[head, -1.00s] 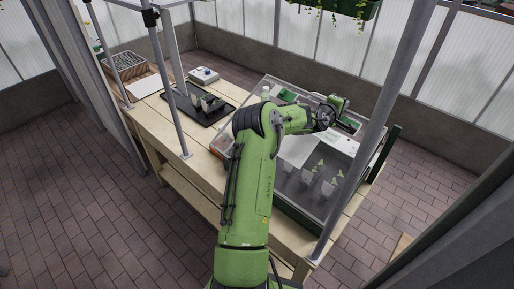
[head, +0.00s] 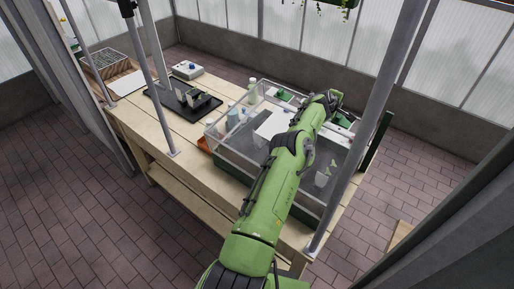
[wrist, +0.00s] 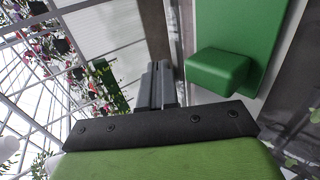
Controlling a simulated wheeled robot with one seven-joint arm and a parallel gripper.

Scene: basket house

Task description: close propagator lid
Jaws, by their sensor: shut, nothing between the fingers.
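The propagator is a clear-walled box with a dark green base (head: 232,170) on the right end of the bench. Its clear lid is hard to tell from the clear walls, so I cannot tell its angle. My arm reaches across the box, covering part of it. My gripper is at the far right side of the box, hidden by my wrist in the head view. In the wrist view my gripper (wrist: 159,84) has its grey fingers together and empty. A green block (wrist: 218,71) on a green panel (wrist: 240,30) is right of the fingers, with no clear contact.
Grey posts (head: 366,120) rise at the bench front. A black tray (head: 182,102) is on the bench's left half.

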